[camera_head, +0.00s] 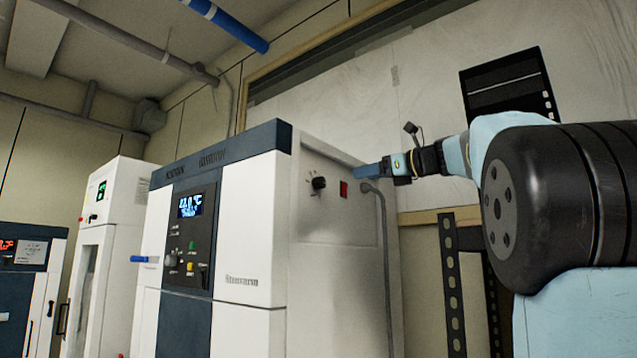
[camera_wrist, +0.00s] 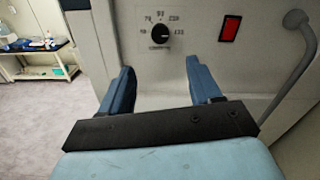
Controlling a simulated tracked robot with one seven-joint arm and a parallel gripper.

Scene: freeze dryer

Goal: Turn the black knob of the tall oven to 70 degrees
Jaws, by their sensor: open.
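The black knob (camera_head: 319,183) is on the right side panel of the tall white oven (camera_head: 340,230). In the wrist view the knob (camera_wrist: 160,34) sits inside a ring of printed numbers, with 70 at its upper left. A pale mark shows at the knob's lower left, but its pointer setting is too small to read surely. My gripper (camera_head: 368,171) is in front of the side panel, right of the knob in the head view. In the wrist view its blue fingers (camera_wrist: 160,68) are spread apart and empty, with the knob beyond and between them, apart from both.
A red switch (camera_wrist: 230,28) is right of the knob, with a grey pipe (camera_wrist: 285,62) farther right. The oven's front has a lit display (camera_head: 190,206). Other white units stand left. A table (camera_wrist: 38,62) with items is in the wrist view's left background.

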